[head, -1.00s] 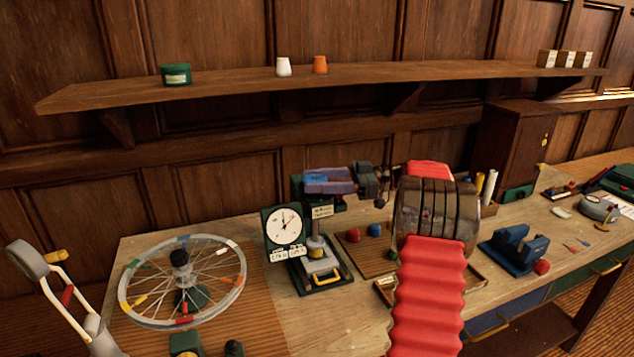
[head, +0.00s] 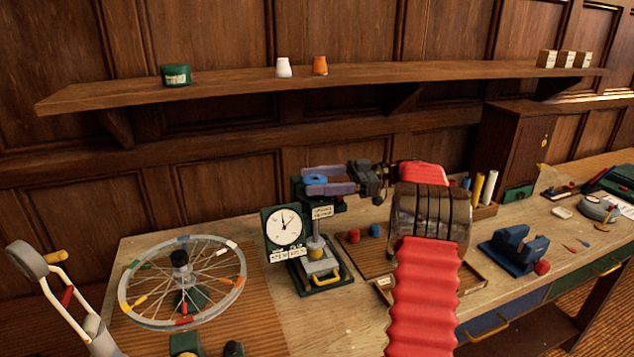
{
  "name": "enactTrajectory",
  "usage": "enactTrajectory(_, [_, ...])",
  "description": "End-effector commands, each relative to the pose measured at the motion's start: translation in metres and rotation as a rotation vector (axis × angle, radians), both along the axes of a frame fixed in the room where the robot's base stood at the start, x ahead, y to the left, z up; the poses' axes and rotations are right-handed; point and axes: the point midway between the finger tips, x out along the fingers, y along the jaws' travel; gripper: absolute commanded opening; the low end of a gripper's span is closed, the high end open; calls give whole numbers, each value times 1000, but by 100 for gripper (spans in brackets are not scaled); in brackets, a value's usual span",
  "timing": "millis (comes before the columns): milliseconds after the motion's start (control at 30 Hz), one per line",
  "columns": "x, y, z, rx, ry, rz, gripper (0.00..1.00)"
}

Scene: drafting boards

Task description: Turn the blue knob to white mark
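The blue knob (head: 316,179) is a small round piece at the top of a dark green bench press, beside its white dial (head: 284,223). My gripper (head: 316,180) reaches in from the right at the knob's height. Its two purple-grey fingers lie one on the far side and one on the near side of the knob. I cannot tell whether they press on it or stand a little apart. The near finger hides part of the knob's lower side. I cannot make out a white mark by the knob.
A spoked wheel (head: 126,312) stands left of the press. A red and a blue ball (head: 375,230) lie on a board to its right. A blue clamp-like block (head: 512,249) sits farther right. A wooden shelf (head: 220,87) runs above the press.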

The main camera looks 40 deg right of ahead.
Motion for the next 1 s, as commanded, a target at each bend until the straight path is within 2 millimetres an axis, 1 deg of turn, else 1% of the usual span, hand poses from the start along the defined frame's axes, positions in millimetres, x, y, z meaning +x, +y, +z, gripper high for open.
enactTrajectory(267, [0, 0, 0, 0, 1, 1, 67])
enactTrajectory(367, [0, 0, 3, 0, 1, 1, 67])
enactTrajectory(467, [0, 0, 10, -1, 0, 0, 67])
enactTrajectory(667, [0, 0, 38, -3, -1, 1, 67])
enactTrajectory(900, [0, 0, 78, -3, -1, 1, 67])
enactTrajectory(1000, [0, 0, 90, -1, 0, 1, 67])
